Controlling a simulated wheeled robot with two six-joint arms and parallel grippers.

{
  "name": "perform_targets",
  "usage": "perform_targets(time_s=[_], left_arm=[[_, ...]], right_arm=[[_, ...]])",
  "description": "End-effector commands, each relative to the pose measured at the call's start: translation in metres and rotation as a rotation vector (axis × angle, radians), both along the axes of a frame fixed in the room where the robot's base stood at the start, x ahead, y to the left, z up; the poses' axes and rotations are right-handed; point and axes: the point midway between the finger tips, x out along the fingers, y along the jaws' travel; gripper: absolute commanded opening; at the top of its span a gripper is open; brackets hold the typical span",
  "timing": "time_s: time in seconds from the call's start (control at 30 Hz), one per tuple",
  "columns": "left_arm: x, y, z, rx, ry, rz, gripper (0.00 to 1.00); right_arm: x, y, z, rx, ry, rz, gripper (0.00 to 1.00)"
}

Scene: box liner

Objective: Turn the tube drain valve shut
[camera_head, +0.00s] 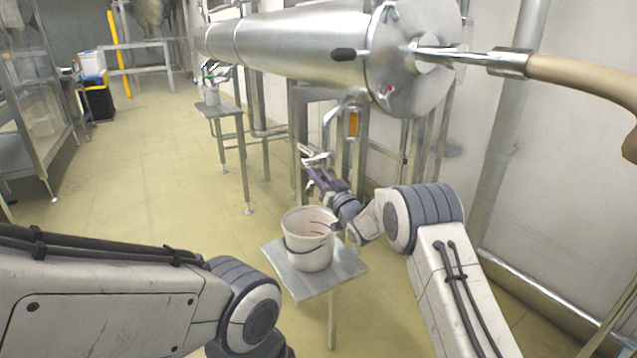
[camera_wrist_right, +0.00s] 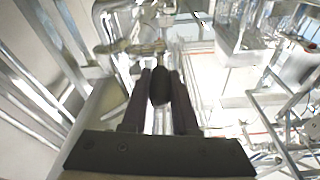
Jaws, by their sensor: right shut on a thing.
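The large steel tube (camera_head: 295,45) runs across the upper part of the head view. Its drain valve (camera_head: 317,156) hangs below it, above the small table; in the right wrist view metal pipework (camera_wrist_right: 140,48) shows beyond the fingers. My right gripper (camera_head: 314,173) is at the valve. In the right wrist view its two dark fingers (camera_wrist_right: 161,80) are on either side of a dark handle (camera_wrist_right: 160,92), shut on it. The handle's angle to the pipe is hard to tell. My left arm shows at lower left, but its gripper is out of view.
A white bucket (camera_head: 309,252) stands on a small metal table (camera_head: 345,265) just below my right gripper. Another small table (camera_head: 222,111) with a container stands farther back. Metal legs (camera_head: 300,140) rise behind the valve. The yellow floor (camera_head: 130,180) at left is clear.

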Motion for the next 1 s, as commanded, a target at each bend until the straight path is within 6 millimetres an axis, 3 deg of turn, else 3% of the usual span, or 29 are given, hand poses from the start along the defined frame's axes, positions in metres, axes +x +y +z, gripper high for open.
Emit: perform_targets(time_s=[0.3,0.33,0.4,0.77,1.0], left_arm=[[0.000,0.000,0.000,0.000,0.000,0.000,0.50],[0.000,0.000,0.000,0.000,0.000,0.000,0.50],[0.000,0.000,0.000,0.000,0.000,0.000,0.50],[0.000,0.000,0.000,0.000,0.000,0.000,0.50],[0.000,0.000,0.006,0.000,0.000,0.000,0.50]], right_arm=[[0.000,-0.002,0.000,0.004,-0.003,-0.004,0.00],[0.000,-0.001,0.000,0.004,-0.003,-0.004,0.35],[0.000,-0.001,0.000,0.004,-0.003,-0.004,0.57],[-0.002,-0.002,-0.001,0.003,-0.003,-0.002,0.57],[-0.025,-0.015,-0.005,0.002,0.001,-0.003,0.57]])
